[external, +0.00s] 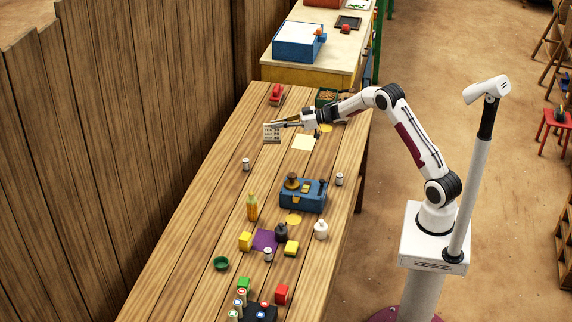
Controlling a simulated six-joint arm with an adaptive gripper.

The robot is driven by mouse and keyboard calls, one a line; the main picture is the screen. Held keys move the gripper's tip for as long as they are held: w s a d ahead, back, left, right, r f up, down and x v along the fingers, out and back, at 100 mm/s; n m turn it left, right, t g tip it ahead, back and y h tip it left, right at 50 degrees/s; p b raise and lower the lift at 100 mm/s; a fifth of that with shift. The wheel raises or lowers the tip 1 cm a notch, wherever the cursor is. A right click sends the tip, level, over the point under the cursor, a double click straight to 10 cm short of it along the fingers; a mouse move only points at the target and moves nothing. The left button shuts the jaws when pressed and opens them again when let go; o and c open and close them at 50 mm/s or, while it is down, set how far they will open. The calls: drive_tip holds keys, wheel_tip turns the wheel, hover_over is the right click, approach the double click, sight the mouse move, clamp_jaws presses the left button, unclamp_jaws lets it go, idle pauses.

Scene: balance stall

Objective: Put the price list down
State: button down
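The price list (271,133) is a small pale card with dark lines of writing. It is upright at the end of my gripper (283,124), which is shut on it. My gripper reaches left across the far part of the wooden table (215,175), and the card appears to be held above the boards. The exact gap between card and table is hard to tell.
A red object (276,95) and a green crate (326,97) stand at the table's far end. A blue balance (303,194), a yellow bottle (252,207), small weights and coloured blocks occupy the middle and near end. Bare boards lie left of the card.

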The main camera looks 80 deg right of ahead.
drive_tip(key=s+d+f+m+h, duration=0.1)
drive_tip(key=d+f+m+h, duration=0.2)
drive_tip(key=d, duration=0.3)
drive_tip(key=shift+s+d+t+h, duration=0.2)
drive_tip(key=shift+t+h, duration=0.1)
drive_tip(key=shift+h, duration=0.3)
drive_tip(key=shift+f, duration=0.1)
wheel_tip(320, 180, down, 6)
drive_tip(key=shift+f, duration=0.15)
drive_tip(key=shift+f, duration=1.85)
drive_tip(key=shift+f, duration=0.15)
drive_tip(key=c, duration=2.2)
unclamp_jaws()
drive_tip(key=shift+c, duration=0.2)
